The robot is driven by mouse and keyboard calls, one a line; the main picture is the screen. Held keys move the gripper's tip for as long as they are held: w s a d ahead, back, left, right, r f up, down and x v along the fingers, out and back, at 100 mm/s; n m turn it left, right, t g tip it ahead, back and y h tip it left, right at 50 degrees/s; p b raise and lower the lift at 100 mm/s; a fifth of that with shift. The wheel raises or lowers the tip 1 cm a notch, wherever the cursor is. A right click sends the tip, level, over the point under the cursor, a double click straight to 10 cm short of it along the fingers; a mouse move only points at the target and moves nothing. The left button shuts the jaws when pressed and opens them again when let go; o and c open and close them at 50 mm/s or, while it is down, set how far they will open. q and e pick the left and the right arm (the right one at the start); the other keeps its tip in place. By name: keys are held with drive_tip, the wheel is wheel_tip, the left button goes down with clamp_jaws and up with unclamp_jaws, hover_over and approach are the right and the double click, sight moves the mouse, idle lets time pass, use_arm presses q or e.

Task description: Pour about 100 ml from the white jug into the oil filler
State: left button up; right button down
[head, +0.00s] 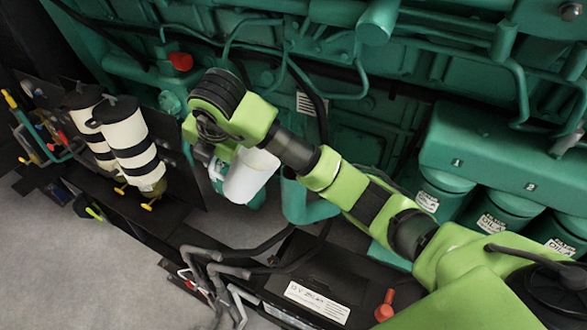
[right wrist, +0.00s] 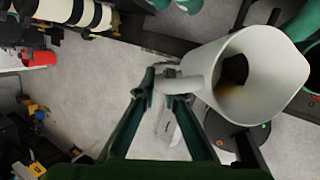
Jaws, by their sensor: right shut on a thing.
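The white jug (head: 250,176) hangs in front of the green engine, just below my right wrist in the head view. In the right wrist view, the jug (right wrist: 222,72) shows its open mouth, with something dark and brownish inside; how much cannot be told. My right gripper (right wrist: 166,78) is shut on the jug's handle. In the head view, my wrist partly hides this gripper (head: 215,168). A red cap (head: 180,62) sits on the engine up and left of the jug. Which part is the oil filler is not clear. My left gripper is not in view.
Two white canisters with black bands (head: 130,140) stand on a rack at the left. Numbered green filter housings (head: 445,190) line the right. A black battery box (head: 310,285) with a red terminal (head: 385,305) and grey pipes lies below. Grey floor (head: 80,265) is open at lower left.

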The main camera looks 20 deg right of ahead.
drive_tip(key=r, duration=0.1)
drive_tip(key=s+d+r+y, duration=0.1)
drive_tip(key=r, duration=0.1)
drive_tip(key=d+r+t+y, duration=0.1)
drive_tip(key=r, duration=0.1)
drive_tip(key=shift+s+d, duration=0.15)
drive_tip(key=shift+d, duration=0.05)
drive_tip(key=shift+s+m, duration=0.1)
drive_tip(key=shift+m, duration=0.2)
drive_tip(key=shift+s+d+r+t+y+b, duration=0.1)
drive_tip(key=shift+d+r+t+y+b, duration=0.05)
drive_tip(key=shift+r+t+y+b, duration=0.15)
drive_tip(key=shift+d+r+t+y+b, duration=0.1)
drive_tip(key=shift+d+r+y+b, duration=0.1)
drive_tip(key=shift+r, duration=0.3)
drive_tip(key=shift+s+d+r+t+y+b, duration=0.15)
drive_tip(key=shift+d+t+y+b, duration=0.25)
drive_tip(key=shift+b, duration=0.5)
drive_tip(key=shift+s+r+m+y+b, duration=0.15)
drive_tip(key=shift+m+y+b, duration=0.15)
drive_tip(key=shift+b, duration=0.25)
drive_tip(key=shift+s+d+r+t+y+b, duration=0.15)
drive_tip(key=shift+d+r+t+y+b, duration=0.2)
drive_tip(key=shift+r+b, duration=0.2)
drive_tip(key=shift+s+d+r+t+y+b, duration=0.15)
drive_tip(key=shift+d+r+t+y+b, duration=0.2)
drive_tip(key=shift+b, duration=0.25)
